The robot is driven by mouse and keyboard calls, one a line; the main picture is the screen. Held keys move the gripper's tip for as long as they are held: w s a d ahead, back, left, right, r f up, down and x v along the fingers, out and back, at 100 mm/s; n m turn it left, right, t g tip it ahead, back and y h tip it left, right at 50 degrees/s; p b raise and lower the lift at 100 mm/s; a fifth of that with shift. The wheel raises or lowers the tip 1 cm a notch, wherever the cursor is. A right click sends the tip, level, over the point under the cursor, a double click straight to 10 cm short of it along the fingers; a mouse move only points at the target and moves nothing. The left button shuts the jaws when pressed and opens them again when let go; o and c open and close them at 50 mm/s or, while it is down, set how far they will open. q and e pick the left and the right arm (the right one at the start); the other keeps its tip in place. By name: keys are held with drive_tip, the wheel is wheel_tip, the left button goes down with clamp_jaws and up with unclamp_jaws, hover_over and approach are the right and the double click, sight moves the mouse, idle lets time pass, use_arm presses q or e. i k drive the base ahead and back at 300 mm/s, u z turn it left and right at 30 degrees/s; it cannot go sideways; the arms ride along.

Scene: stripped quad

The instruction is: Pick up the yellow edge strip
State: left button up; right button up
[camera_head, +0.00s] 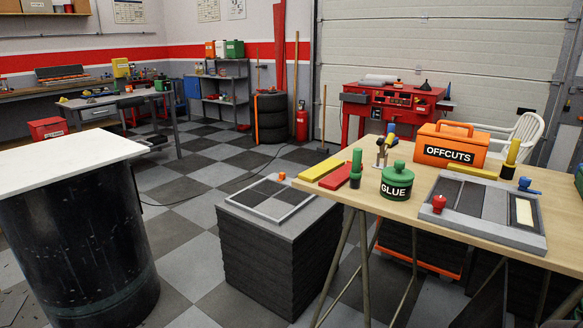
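A yellow strip (320,168) lies flat at the left end of the wooden table, beside a parallel red strip (337,176). Another yellow strip (471,171) lies behind the grey framed panel (487,233) at the right of the table. I cannot tell from the picture which of the two yellow pieces is the edge strip. Neither of my grippers shows in the head view.
A white-topped drum (70,160) stands at far left.

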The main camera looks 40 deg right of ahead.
sight(312, 174)
drive_tip(key=u, duration=0.1)
drive_tip(key=i, duration=2.1)
drive_tip(key=z, duration=1.25)
drive_tip(key=i, duration=1.2)
drive_tip(key=z, duration=1.5)
drive_tip(key=i, duration=0.15)
drive_tip(key=u, duration=0.05)
